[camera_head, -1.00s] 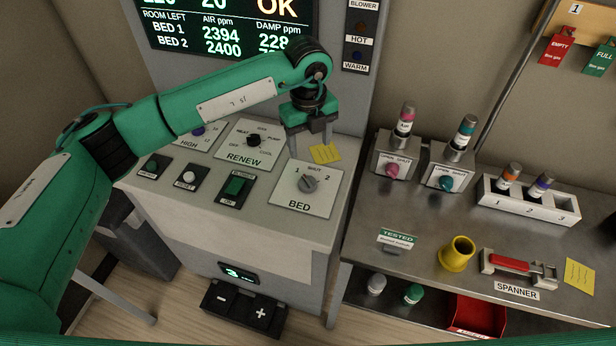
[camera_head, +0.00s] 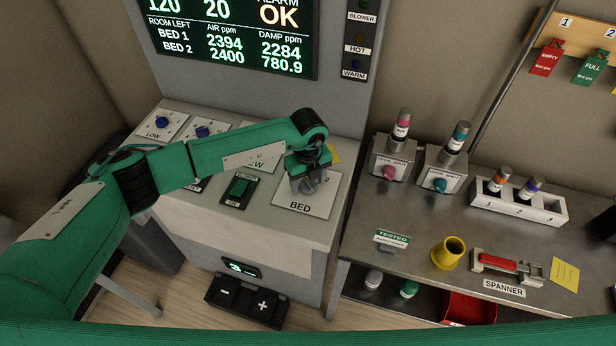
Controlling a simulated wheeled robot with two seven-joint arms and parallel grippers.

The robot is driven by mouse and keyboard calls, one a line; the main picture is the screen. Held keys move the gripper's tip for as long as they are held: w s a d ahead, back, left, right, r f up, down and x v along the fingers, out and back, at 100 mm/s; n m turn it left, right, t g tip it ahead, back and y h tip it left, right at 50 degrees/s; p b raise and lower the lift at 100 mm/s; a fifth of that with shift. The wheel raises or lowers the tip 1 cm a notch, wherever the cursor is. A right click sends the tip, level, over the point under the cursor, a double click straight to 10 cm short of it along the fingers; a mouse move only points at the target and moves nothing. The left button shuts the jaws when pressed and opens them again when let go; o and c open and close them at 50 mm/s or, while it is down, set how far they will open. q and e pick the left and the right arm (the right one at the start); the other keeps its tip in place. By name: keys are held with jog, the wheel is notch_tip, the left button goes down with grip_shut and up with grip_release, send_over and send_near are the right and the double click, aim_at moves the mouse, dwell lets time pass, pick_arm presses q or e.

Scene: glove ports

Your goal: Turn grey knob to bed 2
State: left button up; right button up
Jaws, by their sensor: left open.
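The grey knob (camera_head: 309,187) sits on the white BED plate (camera_head: 322,203) at the right end of the green-and-white control panel. My left gripper (camera_head: 307,180) is over it, pointing down, with its fingers at the knob's sides. The jaws are open; I cannot tell whether they touch the knob. The gripper and wrist hide most of the knob and the plate's position marks, so its pointing direction is not clear. The BED lettering stays visible below. My right gripper is not in view.
A green switch (camera_head: 239,189) stands left of the BED plate. My forearm covers much of the RENEW plate. A screen (camera_head: 235,35) rises behind.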

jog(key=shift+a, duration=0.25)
pick_arm(q)
jog(key=c, duration=1)
jog(key=shift+o, duration=0.2)
jog(key=shift+f+m+b, duration=0.25)
jog(key=shift+m+b, duration=0.25)
jog(key=shift+b, duration=0.45)
jog(key=m+b, duration=1)
jog(key=b, duration=0.5)
jog(key=shift+f+b, duration=0.1)
jog(key=shift+b, duration=0.3)
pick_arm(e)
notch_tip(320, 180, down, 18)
pick_arm(q)
jog(key=m+b, duration=0.4)
jog(key=b, duration=0.1)
jog(key=shift+r+m, duration=0.2)
jog(key=shift+m, duration=0.2)
jog(key=shift+m+b, duration=0.9)
jog(key=shift+b, duration=0.15)
jog(key=shift+r+m+b, duration=0.2)
jog(key=shift+m+b, duration=0.1)
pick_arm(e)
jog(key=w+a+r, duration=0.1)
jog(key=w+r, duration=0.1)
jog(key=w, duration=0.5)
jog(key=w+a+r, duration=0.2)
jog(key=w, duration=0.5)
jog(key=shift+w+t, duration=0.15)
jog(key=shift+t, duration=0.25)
